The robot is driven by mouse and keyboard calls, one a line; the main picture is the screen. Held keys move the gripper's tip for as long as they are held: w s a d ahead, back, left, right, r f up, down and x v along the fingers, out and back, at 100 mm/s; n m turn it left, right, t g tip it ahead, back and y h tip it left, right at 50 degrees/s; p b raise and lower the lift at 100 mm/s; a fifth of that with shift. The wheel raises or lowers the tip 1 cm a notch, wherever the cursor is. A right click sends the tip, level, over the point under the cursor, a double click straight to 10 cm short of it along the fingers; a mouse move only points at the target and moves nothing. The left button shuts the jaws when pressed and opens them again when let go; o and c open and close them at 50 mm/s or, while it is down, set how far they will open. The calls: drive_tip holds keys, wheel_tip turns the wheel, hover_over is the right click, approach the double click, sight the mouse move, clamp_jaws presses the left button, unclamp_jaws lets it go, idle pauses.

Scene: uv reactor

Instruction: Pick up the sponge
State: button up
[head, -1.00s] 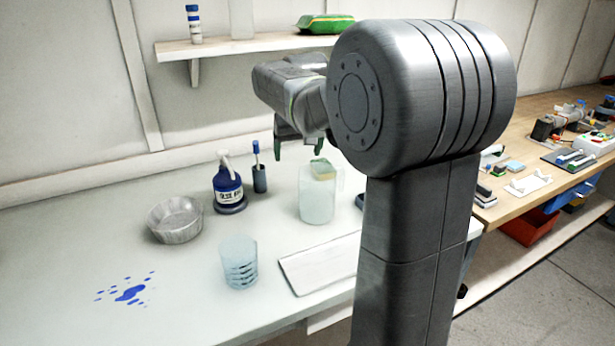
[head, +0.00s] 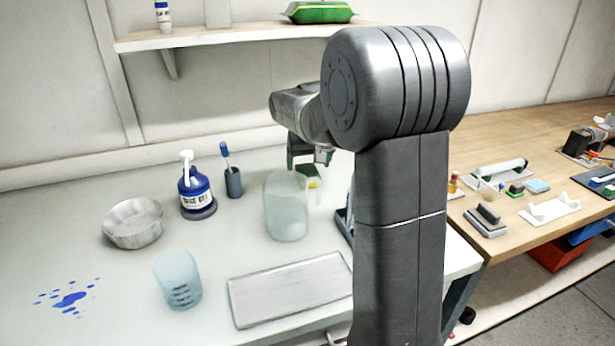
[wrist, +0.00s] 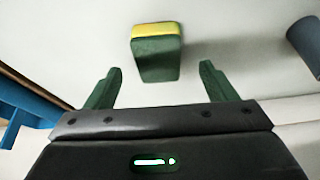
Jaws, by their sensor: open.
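The sponge (wrist: 156,52) is a block with a dark green body and a yellow layer. In the wrist view it stands out ahead of my gripper (wrist: 160,70), roughly centred between the two green fingers. The fingers are spread apart and empty. In the head view my gripper (head: 306,162) hangs over the back of the pale bench, behind the clear pitcher. A small yellow part of the sponge (head: 313,184) shows just below the fingers; the rest is hidden by the pitcher and gripper.
The clear pitcher (head: 286,208) stands left of and in front of the sponge. A brush holder (head: 234,183), blue pump bottle (head: 196,192), metal bowl (head: 133,224), clear cup (head: 177,280) and flat tray (head: 290,289) stand on the bench. Blue spots (head: 70,299) lie at left.

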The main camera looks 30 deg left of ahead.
sight(308, 172)
drive_tip(key=x, duration=0.4)
drive_tip(key=shift+w+a+f, duration=0.1)
drive_tip(key=shift+w+f, duration=0.15)
drive_tip(key=shift+w, duration=0.05)
drive_tip(key=c, duration=1)
drive_tip(key=shift+c, duration=0.2)
wheel_tip(308, 172, up, 10)
drive_tip(key=shift+p, duration=0.4)
drive_tip(key=o, duration=0.4)
drive_tip(key=shift+c, duration=0.2)
drive_tip(key=c, duration=0.3)
drive_tip(key=shift+r, duration=0.15)
